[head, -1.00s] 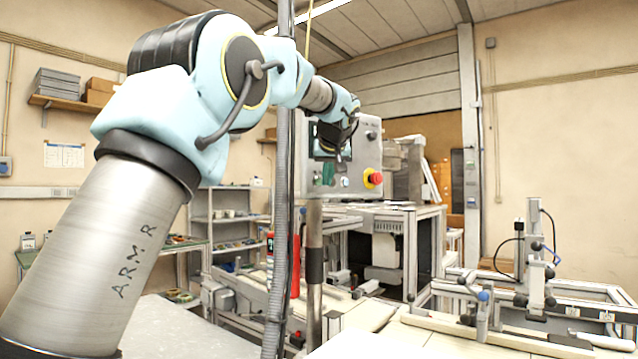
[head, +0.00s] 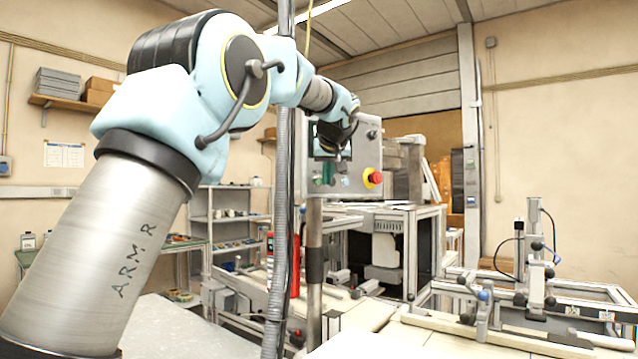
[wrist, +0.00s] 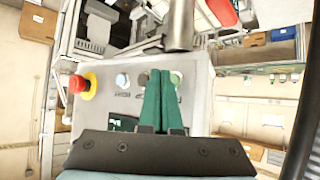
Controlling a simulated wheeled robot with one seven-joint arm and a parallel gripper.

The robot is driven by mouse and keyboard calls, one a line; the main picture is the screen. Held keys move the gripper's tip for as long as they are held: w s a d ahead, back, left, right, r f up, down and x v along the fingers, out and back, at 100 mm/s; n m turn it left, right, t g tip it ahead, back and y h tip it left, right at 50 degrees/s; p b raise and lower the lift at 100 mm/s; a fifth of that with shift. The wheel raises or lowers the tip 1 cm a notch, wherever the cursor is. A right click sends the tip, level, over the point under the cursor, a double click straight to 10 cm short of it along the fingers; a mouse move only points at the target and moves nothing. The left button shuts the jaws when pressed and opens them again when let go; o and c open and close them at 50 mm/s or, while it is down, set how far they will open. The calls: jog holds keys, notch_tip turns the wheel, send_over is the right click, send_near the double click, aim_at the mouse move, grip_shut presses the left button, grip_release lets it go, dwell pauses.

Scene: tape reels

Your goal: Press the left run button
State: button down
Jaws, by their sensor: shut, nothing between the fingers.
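The grey control panel (head: 366,153) stands on a post in the head view. It also fills the middle of the wrist view (wrist: 100,104), turned upside down. A green button (wrist: 176,77) sits just right of my fingertips in the wrist view, partly hidden by them. A pale blue-white button (wrist: 122,80) lies to the left of the fingers. Another dark button seems to be behind the fingers. My gripper (wrist: 160,73) is shut and empty, its green fingers together in front of the panel. Whether the tips touch the panel cannot be told.
A red emergency stop knob (head: 373,177) on a yellow base sticks out from the panel; it also shows in the wrist view (wrist: 78,84). A red extinguisher-like cylinder (head: 294,265) stands below. A machine frame (head: 540,290) is at the right.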

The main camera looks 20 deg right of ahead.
dwell(0.7)
jog(key=shift+w, duration=0.4)
jog(key=shift+w+a+p, duration=0.15)
jog(key=shift+w+p, duration=0.25)
jog(key=shift+p, duration=0.05)
dwell(0.4)
dwell(0.4)
jog(key=shift+s+b, duration=0.5)
jog(key=shift+s, duration=0.3)
jog(key=s+b, duration=0.1)
jog(key=s, duration=0.1)
jog(key=s+d+b, duration=0.1)
jog(key=s, duration=0.2)
jog(key=shift+d, duration=0.15)
